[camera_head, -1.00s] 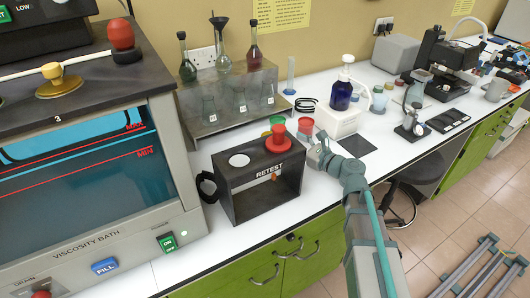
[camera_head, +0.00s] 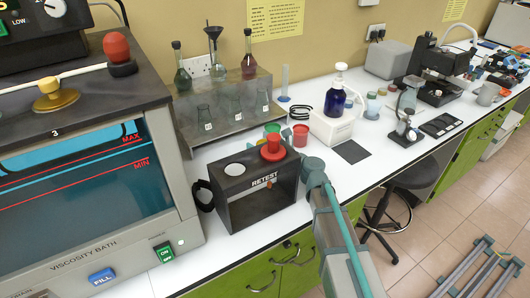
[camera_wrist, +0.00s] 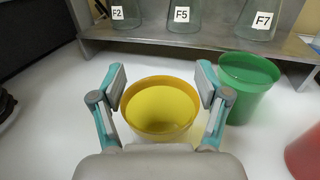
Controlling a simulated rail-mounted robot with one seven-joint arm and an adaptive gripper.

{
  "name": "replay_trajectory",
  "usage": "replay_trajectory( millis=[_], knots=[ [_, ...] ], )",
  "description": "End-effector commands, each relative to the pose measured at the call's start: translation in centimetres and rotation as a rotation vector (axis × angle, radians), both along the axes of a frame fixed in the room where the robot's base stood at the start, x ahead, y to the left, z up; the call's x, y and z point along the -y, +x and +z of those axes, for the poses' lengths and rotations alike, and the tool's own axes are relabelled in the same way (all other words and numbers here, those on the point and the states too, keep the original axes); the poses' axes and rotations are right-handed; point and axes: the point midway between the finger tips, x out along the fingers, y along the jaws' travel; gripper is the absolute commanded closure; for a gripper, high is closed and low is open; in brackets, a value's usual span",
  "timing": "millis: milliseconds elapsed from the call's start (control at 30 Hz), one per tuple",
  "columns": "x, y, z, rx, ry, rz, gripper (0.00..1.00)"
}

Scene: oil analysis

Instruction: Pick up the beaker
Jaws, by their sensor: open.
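In the wrist view, a yellow beaker-like cup (camera_wrist: 160,105) stands upright on the white bench. My gripper (camera_wrist: 161,84) is open, with one finger at the left and one at the right of the yellow cup's rim, and holds nothing. I cannot tell whether the fingers touch it. A green cup (camera_wrist: 246,88) stands just right of the right finger; it also shows in the head view (camera_head: 272,128). A red cup (camera_wrist: 305,152) is at the right edge, also in the head view (camera_head: 300,136).
The dark RETEST box (camera_head: 230,187) with a red knob stands before the cups. A metal stand (camera_head: 185,132) behind them holds labelled glass flasks (camera_wrist: 188,18). A white block (camera_head: 330,128) with a blue bottle (camera_head: 336,102) is to the right. The viscosity bath (camera_head: 75,245) is left.

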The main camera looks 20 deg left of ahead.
Motion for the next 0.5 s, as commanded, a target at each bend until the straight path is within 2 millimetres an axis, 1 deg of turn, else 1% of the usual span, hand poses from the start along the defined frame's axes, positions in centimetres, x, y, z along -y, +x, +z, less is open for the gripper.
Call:
replay_trajectory(
  millis=[200,467,500],
  knots=[
    [-0.07,0.02,-0.03,0.001,0.0,-0.001,0.25],
    [-0.06,0.0,-0.03,0.001,0.0,0.0,0.68],
    [-0.06,0.0,-0.03,0.001,0.0,0.0,0.75]
  ],
)
